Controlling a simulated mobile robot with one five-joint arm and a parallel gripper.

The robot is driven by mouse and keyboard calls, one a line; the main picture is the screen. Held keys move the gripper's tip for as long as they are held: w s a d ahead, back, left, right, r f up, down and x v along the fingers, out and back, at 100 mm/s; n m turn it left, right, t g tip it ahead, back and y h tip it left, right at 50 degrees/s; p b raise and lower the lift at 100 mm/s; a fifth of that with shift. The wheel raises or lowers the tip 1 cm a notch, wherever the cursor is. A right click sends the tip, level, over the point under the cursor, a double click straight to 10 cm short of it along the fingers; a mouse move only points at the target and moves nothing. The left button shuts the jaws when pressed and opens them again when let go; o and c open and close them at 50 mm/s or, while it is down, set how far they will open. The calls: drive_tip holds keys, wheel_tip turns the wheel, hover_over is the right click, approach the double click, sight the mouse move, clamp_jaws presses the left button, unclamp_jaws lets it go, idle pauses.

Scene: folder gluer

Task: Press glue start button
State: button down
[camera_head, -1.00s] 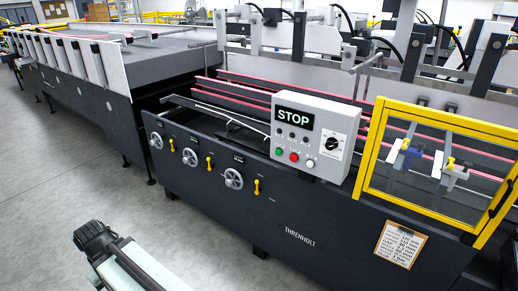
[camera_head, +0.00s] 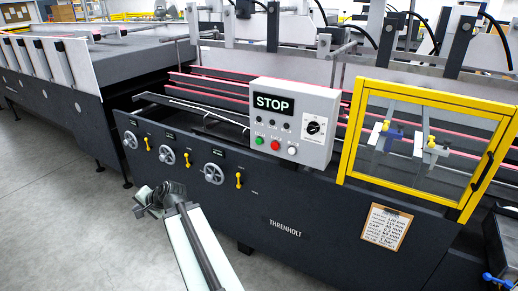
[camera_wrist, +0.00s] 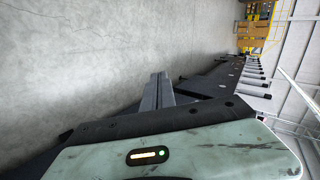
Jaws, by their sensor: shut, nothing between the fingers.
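A light grey control box (camera_head: 318,101) with a STOP sign (camera_head: 273,104) is mounted on the front of the dark machine. Along its lower face are a green button (camera_head: 260,140), a red button (camera_head: 275,146) and a white button (camera_head: 292,151). Their labels are too small to read, so I cannot tell which one is marked glue start. My arm (camera_head: 196,243) reaches up from the bottom, left of and below the box, apart from it. In the wrist view my gripper (camera_wrist: 158,90) shows shut and empty, with floor beyond it and no button in view.
A black selector (camera_head: 313,128) sits right of the buttons. Handwheels (camera_head: 214,174) and yellow levers (camera_head: 239,180) stick out from the machine front. A yellow-framed guard (camera_head: 345,140) and a clipboard (camera_head: 387,228) are to the right. Floor at left is clear.

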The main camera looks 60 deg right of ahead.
sight(259, 142)
drive_tip(key=s+d+r+m+t+h+b, duration=0.1)
drive_tip(key=s+d+r+m+h, duration=0.2)
drive_tip(key=d, duration=0.5)
drive_tip(key=s+d+m+t+h+b, duration=0.1)
drive_tip(key=s+d+m+h, duration=0.1)
drive_tip(key=d+m, duration=0.35)
drive_tip(key=s+d+r+m+t+h+b, duration=0.1)
drive_tip(key=s+d+r+m+h, duration=0.15)
drive_tip(key=d, duration=0.75)
drive_tip(key=s+d+r+m+g+h+b, duration=0.1)
drive_tip(key=s+d+r+m+h, duration=0.1)
drive_tip(key=s+d+m+h, duration=0.4)
drive_tip(key=s+d+m, duration=0.3)
drive_tip(key=s+d, duration=0.4)
drive_tip(key=d, duration=0.1)
drive_tip(key=shift+d, duration=0.15)
drive_tip(key=shift+s, duration=0.1)
drive_tip(key=d, duration=0.8)
drive_tip(key=shift+d, duration=0.4)
drive_tip(key=shift+d, duration=0.4)
